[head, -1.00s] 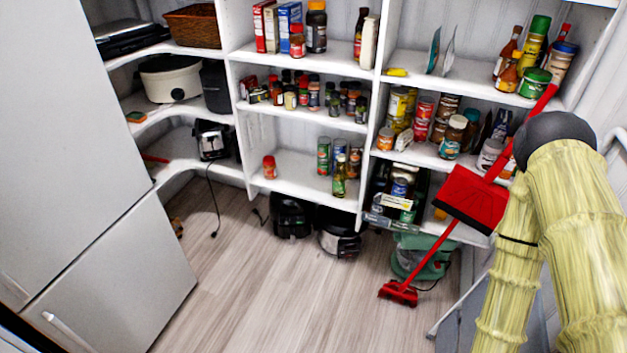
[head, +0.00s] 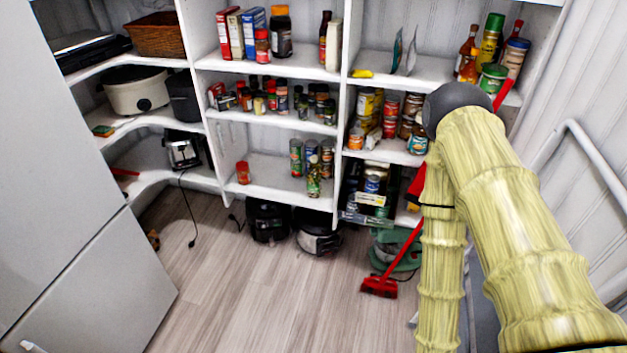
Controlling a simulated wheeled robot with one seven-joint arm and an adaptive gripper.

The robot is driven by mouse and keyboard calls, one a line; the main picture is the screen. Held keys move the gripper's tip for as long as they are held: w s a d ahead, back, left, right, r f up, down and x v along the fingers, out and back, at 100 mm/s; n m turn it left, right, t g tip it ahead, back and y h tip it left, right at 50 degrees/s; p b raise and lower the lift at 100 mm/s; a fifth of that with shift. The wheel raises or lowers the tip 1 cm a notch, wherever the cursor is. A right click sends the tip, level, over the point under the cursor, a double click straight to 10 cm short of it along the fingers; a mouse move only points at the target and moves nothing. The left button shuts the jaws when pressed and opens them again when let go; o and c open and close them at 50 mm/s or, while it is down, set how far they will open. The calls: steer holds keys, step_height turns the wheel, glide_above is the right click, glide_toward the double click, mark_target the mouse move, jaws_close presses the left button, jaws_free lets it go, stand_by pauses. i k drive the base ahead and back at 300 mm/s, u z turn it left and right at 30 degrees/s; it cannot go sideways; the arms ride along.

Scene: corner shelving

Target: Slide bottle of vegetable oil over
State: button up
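I cannot tell for sure which bottle is the vegetable oil. A small bottle with yellowish-green contents (head: 314,178) stands upright at the front of the lower middle shelf, close to some cans and jars. A taller yellow bottle with a green cap (head: 490,42) stands upright among other bottles on the upper right shelf. Labels are too small to read. My arm reaches in from the lower right and covers part of the right shelves. My gripper is not visible.
The lower middle shelf (head: 262,172) has bare room between a red-lidded jar (head: 243,173) and the group of cans. A red broom (head: 380,286) leans at the right shelving. A fridge (head: 80,150) stands left. The wooden floor (head: 240,290) is open.

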mark_target(314, 174)
steer(key=k, duration=0.65)
steer(key=u, duration=0.7)
steer(key=i, duration=1.8)
steer(key=z, duration=0.65)
